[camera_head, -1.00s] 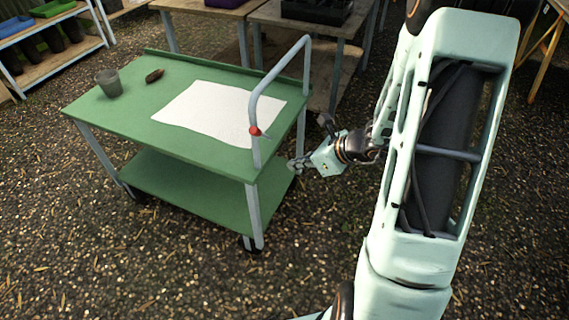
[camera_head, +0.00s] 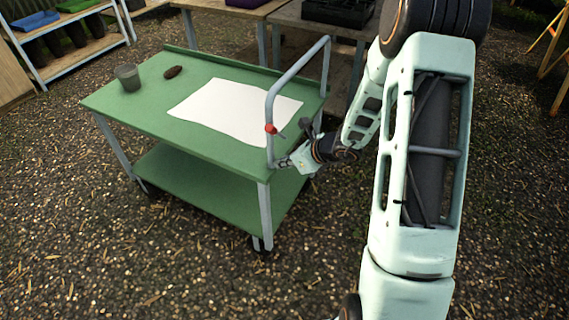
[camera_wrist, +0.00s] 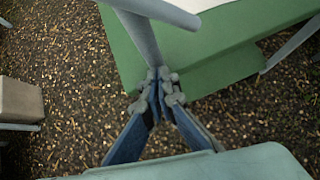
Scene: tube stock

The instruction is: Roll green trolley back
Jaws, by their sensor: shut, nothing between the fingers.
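The green trolley (camera_head: 200,153) stands on the gravel, with a green lower shelf (camera_head: 205,190) and grey legs. Its grey tube handle (camera_head: 297,73) rises at the right end and has a red knob (camera_head: 270,129). My gripper (camera_head: 283,162) is shut and empty, close to the handle end, by the handle's lower post. In the wrist view the fingertips (camera_wrist: 157,92) meet just below the post (camera_wrist: 139,36), over the green top's corner (camera_wrist: 200,50). I cannot tell whether they touch the trolley.
A grey cup (camera_head: 128,78), a brown object (camera_head: 174,72) and a white sheet (camera_head: 232,110) lie on the trolley's top. Wooden tables (camera_head: 240,10) with trays stand close behind. A shelf rack (camera_head: 78,55) is at the back left. Gravel in front is free.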

